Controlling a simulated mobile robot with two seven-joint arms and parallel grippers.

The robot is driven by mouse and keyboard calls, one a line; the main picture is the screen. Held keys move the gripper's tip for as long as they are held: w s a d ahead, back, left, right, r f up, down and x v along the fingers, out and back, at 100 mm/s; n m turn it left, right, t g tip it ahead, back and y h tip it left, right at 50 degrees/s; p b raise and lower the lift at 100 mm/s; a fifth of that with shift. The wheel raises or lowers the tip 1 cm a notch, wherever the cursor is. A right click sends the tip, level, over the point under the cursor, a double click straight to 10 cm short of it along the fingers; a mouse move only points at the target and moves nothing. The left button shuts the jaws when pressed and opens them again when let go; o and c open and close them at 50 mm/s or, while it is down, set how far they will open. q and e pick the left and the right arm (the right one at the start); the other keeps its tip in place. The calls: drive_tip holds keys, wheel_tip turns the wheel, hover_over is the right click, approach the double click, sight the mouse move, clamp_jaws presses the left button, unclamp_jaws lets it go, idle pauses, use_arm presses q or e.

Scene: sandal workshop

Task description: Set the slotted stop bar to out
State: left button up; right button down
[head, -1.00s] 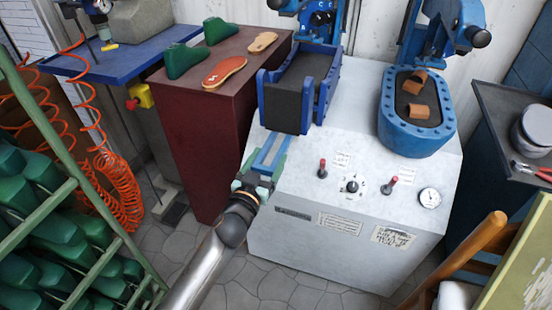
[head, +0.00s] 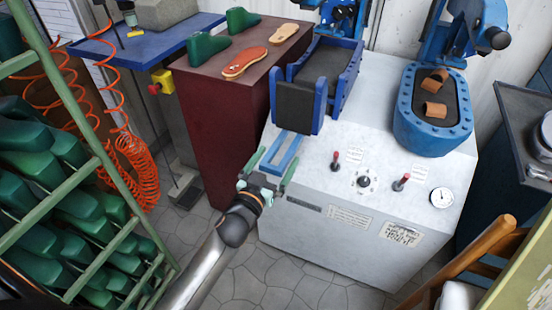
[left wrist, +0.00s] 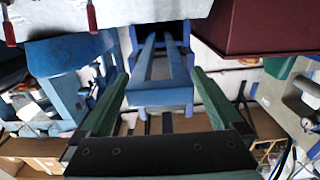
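The slotted stop bar (head: 294,145) is a blue flat bar with a long slot. It sticks out toward me from under the left press station on the white machine. In the left wrist view, its front crosspiece (left wrist: 160,97) faces me. My left gripper (head: 272,166) is at the bar's near end, open. Its green fingers stand on either side of the bar's end, with visible gaps in the left wrist view (left wrist: 161,88). The bar's far end is hidden under the station. My right gripper is not in view.
The white machine (head: 345,225) carries red-tipped levers, a knob and a gauge (head: 442,197). A dark red stand (head: 215,120) with soles and green lasts is to the left. A green rack (head: 95,165) and a wooden chair (head: 470,250) flank the floor.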

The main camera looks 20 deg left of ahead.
use_arm(q)
drive_tip(key=s, duration=1.2)
drive_tip(key=shift+s+a, duration=0.2)
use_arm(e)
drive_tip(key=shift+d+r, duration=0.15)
use_arm(q)
drive_tip(key=s+d+f+m+g+h+p, duration=0.1)
drive_tip(key=s+d+f+g, duration=0.4)
drive_tip(key=f, duration=0.3)
drive_tip(key=s+d+f+m+g+h+p, duration=0.1)
drive_tip(key=s+d+f+g+h, duration=0.1)
drive_tip(key=s+f+g, duration=0.35)
drive_tip(key=s+a+r+t+y+p, duration=0.1)
drive_tip(key=s+a+r+p, duration=0.1)
drive_tip(key=r+p, duration=0.6)
drive_tip(key=a+p, duration=0.1)
drive_tip(key=p, duration=0.5)
drive_tip(key=shift+r+t, duration=0.2)
drive_tip(key=shift+t, duration=0.15)
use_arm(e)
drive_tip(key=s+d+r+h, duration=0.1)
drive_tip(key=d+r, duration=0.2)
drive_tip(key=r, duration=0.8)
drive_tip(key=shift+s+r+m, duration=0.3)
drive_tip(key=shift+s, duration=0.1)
use_arm(q)
drive_tip(key=shift+w, duration=0.1)
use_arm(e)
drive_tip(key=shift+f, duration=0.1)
